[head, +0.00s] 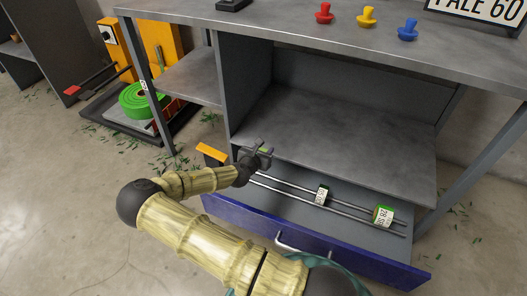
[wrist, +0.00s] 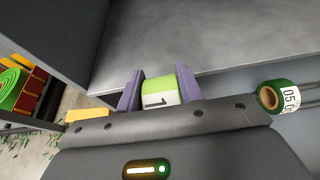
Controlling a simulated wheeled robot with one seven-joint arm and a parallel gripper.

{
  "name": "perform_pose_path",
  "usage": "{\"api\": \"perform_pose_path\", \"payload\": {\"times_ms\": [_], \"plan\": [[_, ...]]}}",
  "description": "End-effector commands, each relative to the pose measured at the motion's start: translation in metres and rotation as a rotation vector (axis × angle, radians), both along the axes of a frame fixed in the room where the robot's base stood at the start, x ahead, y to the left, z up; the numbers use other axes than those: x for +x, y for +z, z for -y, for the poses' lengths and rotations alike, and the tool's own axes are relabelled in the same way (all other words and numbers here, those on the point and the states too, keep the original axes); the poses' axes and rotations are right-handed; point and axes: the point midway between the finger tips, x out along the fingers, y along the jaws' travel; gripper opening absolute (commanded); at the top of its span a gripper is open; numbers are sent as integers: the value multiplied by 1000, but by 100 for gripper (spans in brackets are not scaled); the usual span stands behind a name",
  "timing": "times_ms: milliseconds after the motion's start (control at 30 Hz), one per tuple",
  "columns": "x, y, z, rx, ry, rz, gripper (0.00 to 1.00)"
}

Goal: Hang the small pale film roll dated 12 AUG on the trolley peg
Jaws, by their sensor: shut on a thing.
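My gripper (head: 257,155) is over the left end of the open drawer, by the front edge of the bench's lower shelf. In the wrist view its two purple fingers (wrist: 158,88) are shut on a small pale green film roll (wrist: 157,88). The roll has a white label with a "1" showing; the rest of its date is hidden. An orange machine (head: 165,40) stands at the far left, with a dark rod with a red end (head: 73,90) sticking out to its left. I cannot tell if that rod is the trolley peg.
Two darker green rolls, labelled "05 O…" (head: 321,195) and "28 S…" (head: 383,216), sit on rails in the blue-fronted drawer (head: 320,250). A large green roll (head: 138,101) lies at the orange machine's foot. The grey bench leg (head: 150,80) stands between.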

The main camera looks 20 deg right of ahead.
Motion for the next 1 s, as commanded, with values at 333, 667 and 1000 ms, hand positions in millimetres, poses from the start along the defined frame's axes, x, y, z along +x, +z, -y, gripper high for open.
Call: {"api": "perform_pose_path", "payload": {"times_ms": [333, 667, 1000], "plan": [[0, 0, 0, 0, 1, 0, 13], [3, 23, -11, 1, 125, -2, 13], [-9, 64, -70, -1, 562, -8, 13]]}}
